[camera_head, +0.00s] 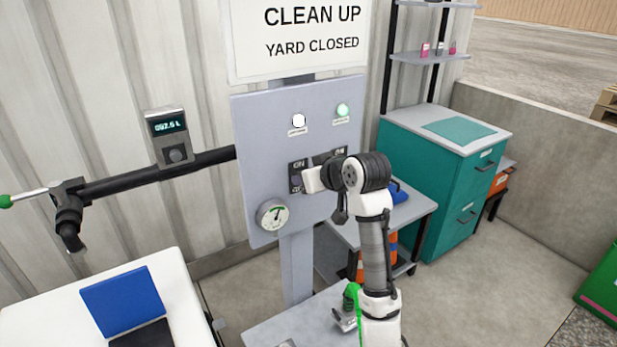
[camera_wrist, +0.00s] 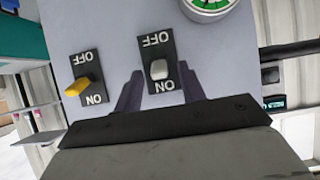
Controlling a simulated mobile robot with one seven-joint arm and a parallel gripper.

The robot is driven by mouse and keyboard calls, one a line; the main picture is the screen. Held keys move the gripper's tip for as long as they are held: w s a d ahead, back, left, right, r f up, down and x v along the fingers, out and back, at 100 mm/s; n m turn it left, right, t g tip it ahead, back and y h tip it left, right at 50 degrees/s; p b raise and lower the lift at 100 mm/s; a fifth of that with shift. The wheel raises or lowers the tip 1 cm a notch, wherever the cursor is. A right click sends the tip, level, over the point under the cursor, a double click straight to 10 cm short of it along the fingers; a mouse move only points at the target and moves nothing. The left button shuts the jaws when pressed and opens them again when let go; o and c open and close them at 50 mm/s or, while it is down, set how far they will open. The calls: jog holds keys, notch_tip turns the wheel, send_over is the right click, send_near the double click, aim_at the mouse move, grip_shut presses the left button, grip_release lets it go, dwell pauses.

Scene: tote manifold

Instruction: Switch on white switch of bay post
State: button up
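The bay post's grey panel (camera_head: 255,150) stands upright in the head view. The white switch (camera_wrist: 158,70) sits on a black plate marked ON and OFF, which appears inverted in the wrist view. Its lever appears slightly nearer the ON end; its exact setting is unclear. My gripper (camera_wrist: 159,67) is open, its dark fingers on either side of the white lever; I cannot tell whether they touch it. In the head view my gripper (camera_head: 308,180) is close against the panel and hides the white lever. A white lamp (camera_head: 299,120) on the panel looks bright.
A yellow switch (camera_wrist: 77,87) on its own plate is beside the white one. A green lamp (camera_head: 343,110) and a round gauge (camera_head: 272,214) are also on the panel. A black bar (camera_head: 160,172) with a display box extends left. A teal cabinet (camera_head: 435,190) stands right.

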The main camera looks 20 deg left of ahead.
jog(key=b+v, duration=0.3)
jog(key=v, duration=1)
jog(key=shift+d+r, duration=0.1)
